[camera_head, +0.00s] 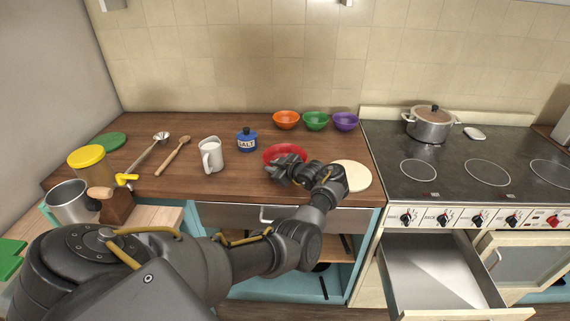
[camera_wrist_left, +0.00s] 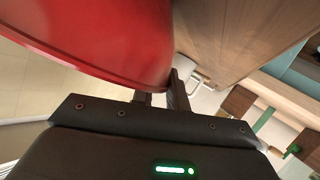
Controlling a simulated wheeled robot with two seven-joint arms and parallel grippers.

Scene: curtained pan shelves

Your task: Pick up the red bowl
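The red bowl (camera_head: 285,152) is at the front middle of the wooden counter, partly hidden behind my left gripper (camera_head: 284,174). In the left wrist view the red bowl (camera_wrist_left: 100,35) fills the upper left, very close. My left gripper's two fingers (camera_wrist_left: 162,95) are close together at the bowl's edge, with its wall between them, so the gripper looks shut on it. I cannot tell whether the bowl touches the counter. My right gripper is not in view.
Orange (camera_head: 286,120), green (camera_head: 316,121) and purple (camera_head: 345,121) bowls stand along the back. A white round board (camera_head: 352,177) lies right of my gripper. A white jug (camera_head: 211,155) and blue salt jar (camera_head: 247,140) stand left. An open drawer (camera_head: 435,275) juts out below the stove.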

